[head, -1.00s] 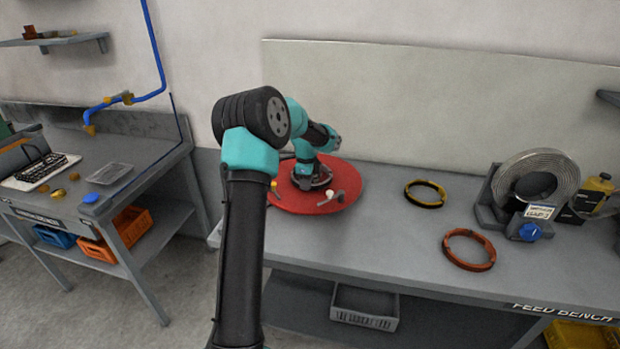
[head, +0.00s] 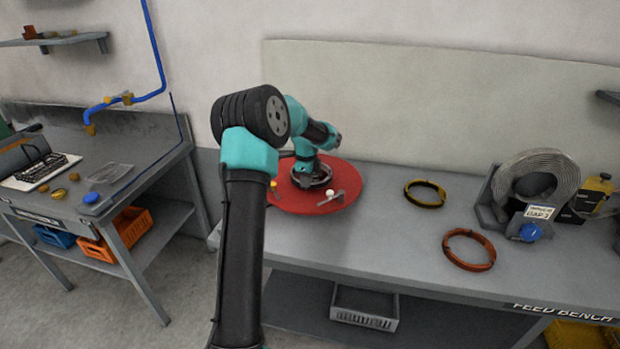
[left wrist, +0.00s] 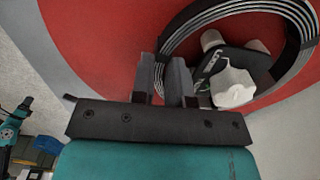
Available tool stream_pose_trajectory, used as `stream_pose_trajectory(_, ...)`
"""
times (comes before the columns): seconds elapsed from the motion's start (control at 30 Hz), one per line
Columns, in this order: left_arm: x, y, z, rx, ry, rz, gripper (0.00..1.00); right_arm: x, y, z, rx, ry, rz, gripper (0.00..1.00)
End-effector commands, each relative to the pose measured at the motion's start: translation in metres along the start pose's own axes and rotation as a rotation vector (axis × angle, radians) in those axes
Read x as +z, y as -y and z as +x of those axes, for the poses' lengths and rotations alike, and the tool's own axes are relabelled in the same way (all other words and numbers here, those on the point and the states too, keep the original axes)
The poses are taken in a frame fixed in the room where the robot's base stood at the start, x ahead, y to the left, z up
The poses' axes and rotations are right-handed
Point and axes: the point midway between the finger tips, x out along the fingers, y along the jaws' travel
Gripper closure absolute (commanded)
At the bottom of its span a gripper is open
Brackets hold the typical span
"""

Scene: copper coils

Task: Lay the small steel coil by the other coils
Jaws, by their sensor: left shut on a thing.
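The small steel coil (head: 318,182) lies on a round red mat (head: 335,172) on the bench, partly hidden by my left gripper (head: 308,172). In the left wrist view the coil (left wrist: 300,28) shows as a ring of silvery strands with dark bands. There my left gripper's fingers (left wrist: 175,80) are shut on the coil's near left side. A yellow coil with dark bands (head: 442,190) and an orange-red copper coil (head: 469,266) lie flat on the bench to the right. My right gripper is not in view.
Bare bench (head: 385,225) lies between the mat and the coils.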

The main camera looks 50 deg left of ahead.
Motion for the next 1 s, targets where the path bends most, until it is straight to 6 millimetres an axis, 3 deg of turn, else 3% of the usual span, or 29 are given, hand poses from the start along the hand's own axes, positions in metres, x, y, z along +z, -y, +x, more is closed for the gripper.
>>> stream_pose_trajectory(1.0,0.000,0.000,-0.062,-0.002,0.000,0.000,1.00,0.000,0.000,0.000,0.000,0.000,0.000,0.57)
